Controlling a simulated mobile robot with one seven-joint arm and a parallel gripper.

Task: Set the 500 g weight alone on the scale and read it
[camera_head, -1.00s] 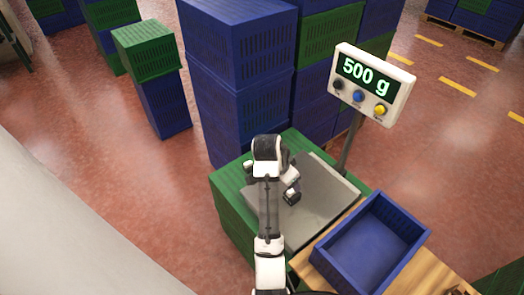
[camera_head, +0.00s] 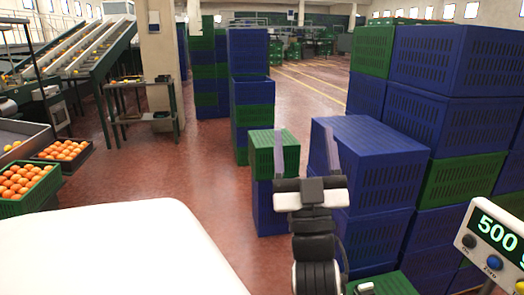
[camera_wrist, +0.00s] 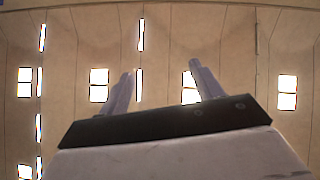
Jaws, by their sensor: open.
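The scale's display (camera_head: 496,241) is at the right edge of the head view. It shows "500 g" in green digits, with the unit partly cut off by the frame edge. The scale's pan and the 500 g weight are outside both current views. My gripper (camera_head: 304,142) is raised in front of the stacked crates, its two fingers apart and pointing up. In the wrist view my gripper (camera_wrist: 161,72) is open with nothing between the fingers, against the ceiling.
Tall stacks of blue crates (camera_head: 445,115) and green crates stand at the right, and a blue stack (camera_head: 370,150) stands behind my gripper. Crates of oranges (camera_head: 62,150) lie at the left near a sloped conveyor (camera_head: 75,50). Red floor (camera_head: 185,165) is open between.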

